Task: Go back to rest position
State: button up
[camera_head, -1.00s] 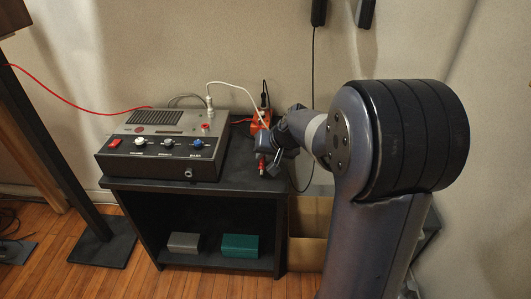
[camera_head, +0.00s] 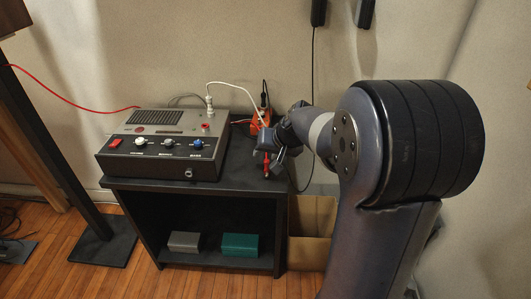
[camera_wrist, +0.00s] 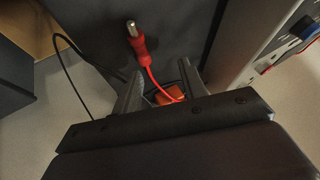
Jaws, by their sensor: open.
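My gripper (camera_head: 276,156) is over the right end of the black stand's top, in front of the orange box (camera_head: 260,120). In the wrist view my gripper (camera_wrist: 160,84) is open, with its two dark fingers apart. A red plug with a metal tip (camera_wrist: 135,36) lies just beyond the fingertips, on the dark top, and its red cable runs back between the fingers towards the orange box (camera_wrist: 168,96). The red plug also shows below my gripper in the head view (camera_head: 267,163). The fingers partly hide the orange box.
A grey amplifier-like device (camera_head: 160,145) with knobs and a white plug (camera_head: 209,104) stands on the black stand (camera_head: 190,190) to the left. A grey box (camera_head: 184,242) and a green box (camera_head: 240,245) sit on its lower shelf. A cardboard box (camera_head: 311,225) stands on the right.

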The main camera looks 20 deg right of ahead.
jog(key=p+v, duration=0.2)
jog(key=v, duration=0.7)
jog(key=b+x, duration=0.3)
jog(key=x, duration=0.8)
jog(key=shift+s+f, duration=0.1)
notch_tip(320, 180, up, 4)
jog(key=p, duration=0.2)
jog(key=shift+p, duration=0.4)
jog(key=shift+r+p, duration=0.7)
jog(key=shift+r, duration=0.2)
jog(key=shift+f, duration=0.1)
